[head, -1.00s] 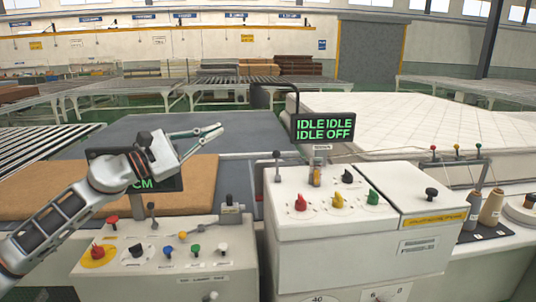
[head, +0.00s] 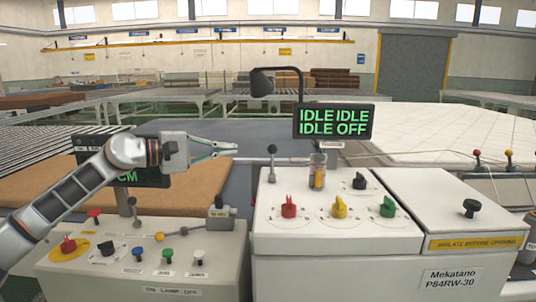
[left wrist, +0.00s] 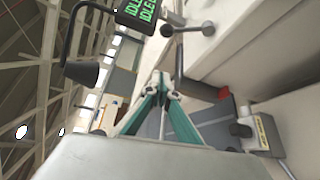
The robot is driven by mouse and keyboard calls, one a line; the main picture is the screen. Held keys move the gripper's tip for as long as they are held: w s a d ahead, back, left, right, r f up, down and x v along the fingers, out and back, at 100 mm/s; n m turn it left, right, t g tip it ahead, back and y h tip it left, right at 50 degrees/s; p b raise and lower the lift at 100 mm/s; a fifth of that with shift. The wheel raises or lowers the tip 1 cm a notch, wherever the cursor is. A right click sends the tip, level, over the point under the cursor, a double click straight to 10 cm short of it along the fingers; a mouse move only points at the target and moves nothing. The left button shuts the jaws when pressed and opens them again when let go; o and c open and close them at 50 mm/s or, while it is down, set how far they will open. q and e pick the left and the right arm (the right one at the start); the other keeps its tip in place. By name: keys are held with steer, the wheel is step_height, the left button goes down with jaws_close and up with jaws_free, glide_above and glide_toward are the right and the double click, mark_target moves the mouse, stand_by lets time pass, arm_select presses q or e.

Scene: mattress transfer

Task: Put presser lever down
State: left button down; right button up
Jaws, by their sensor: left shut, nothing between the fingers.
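An upright lever with a dark ball knob (head: 272,149) stands at the left edge of the white right-hand console. I take it for the presser lever, but no readable label confirms this. My left gripper (head: 236,149) is shut and empty, pointing right, a short way left of the knob, with no contact visible. In the left wrist view the fingertips (left wrist: 161,80) meet in a point below a ball-ended lever (left wrist: 190,29) on the white console. My right gripper is not in view.
A display (head: 334,121) reading IDLE, IDLE, IDLE, OFF and a dark lamp (head: 261,83) stand behind the lever. The left console (head: 190,245) carries knobs and another lever (head: 134,210). A brown slab (head: 60,187) lies behind it. A white mattress (head: 455,130) lies at right.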

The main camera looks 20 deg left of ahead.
mark_target(272, 158)
arm_select(q)
steer(key=x, duration=0.3)
steer(key=p+x, duration=0.1)
steer(key=x, duration=0.6)
steer(key=shift+r+p, duration=0.25)
steer(key=shift+p, duration=0.05)
steer(key=shift+s+d, duration=0.25)
steer(key=shift+s, duration=0.05)
steer(key=shift+s+d+r+p, duration=0.15)
steer(key=shift+s+p, duration=0.15)
steer(key=shift+s, duration=0.15)
steer(key=shift+s+d+r+p, duration=0.15)
steer(key=shift+s+p, duration=0.1)
steer(key=shift+s, duration=0.15)
steer(key=shift+s+d, duration=0.15)
steer(key=shift+s, duration=0.2)
steer(key=shift+s+d, duration=0.2)
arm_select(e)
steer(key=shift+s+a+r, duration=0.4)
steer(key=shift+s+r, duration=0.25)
